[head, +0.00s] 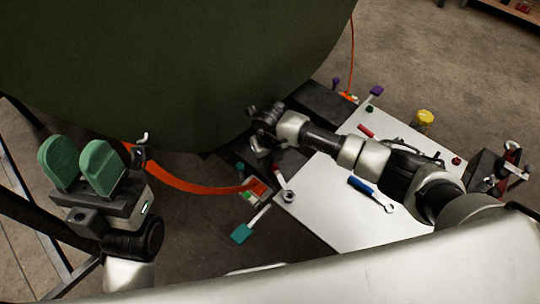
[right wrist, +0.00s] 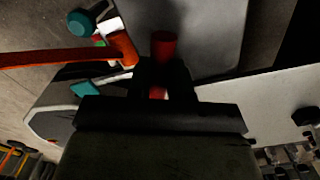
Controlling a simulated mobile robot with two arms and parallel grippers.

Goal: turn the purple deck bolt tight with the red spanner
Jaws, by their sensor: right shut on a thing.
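My right gripper (head: 266,148) is at the middle of the head view, beside the dark green curved skin. In the right wrist view (right wrist: 164,82) it is shut on the red spanner, whose red handle (right wrist: 163,46) sticks out past the fingers. In the head view the red spanner (head: 278,171) seems to hang below the gripper with its steel ring end low. A small purple knob (head: 337,82), perhaps the purple deck bolt, stands beyond the white board, apart from the spanner. A purple-ended piece (head: 376,91) is near it. My left gripper (head: 82,163) is open and empty, green pads apart.
The green skin (head: 180,70) fills the upper left. The white board (head: 325,205) carries a blue spanner (head: 370,193) and a red-handled tool (head: 367,131). A yellow knob (head: 424,117) is at its far edge.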

